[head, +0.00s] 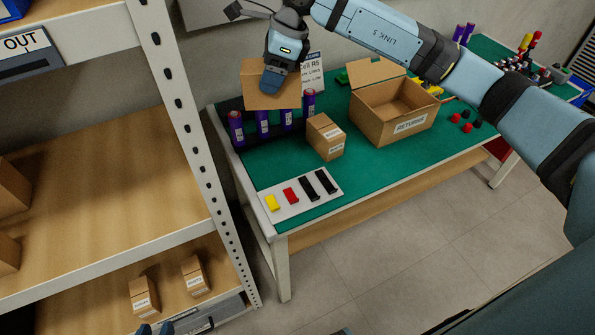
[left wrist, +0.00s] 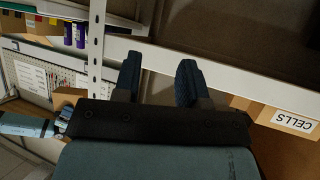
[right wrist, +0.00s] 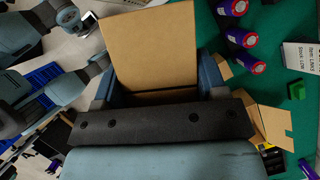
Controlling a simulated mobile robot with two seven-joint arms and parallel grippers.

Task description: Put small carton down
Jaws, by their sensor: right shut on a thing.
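My right gripper (head: 275,82) is shut on a small brown carton (head: 262,97), holding it over the back left of the green table, near the purple cells. In the right wrist view the carton (right wrist: 150,50) is a plain brown panel between the two fingers of the right gripper (right wrist: 157,88); its underside is hidden. My left gripper (head: 156,329) only shows its fingertips at the bottom edge of the head view. In the left wrist view the left gripper (left wrist: 159,82) is open and empty, in front of a white shelf beam.
Another small carton (head: 325,137) stands on the green table (head: 250,168), beside an open RETURNS box (head: 393,112). Purple cells (head: 262,122) stand at the left. A white tray (head: 299,199) with coloured blocks lies in front. A shelf rack (head: 185,105) stands left, with small cartons (head: 143,296) low down.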

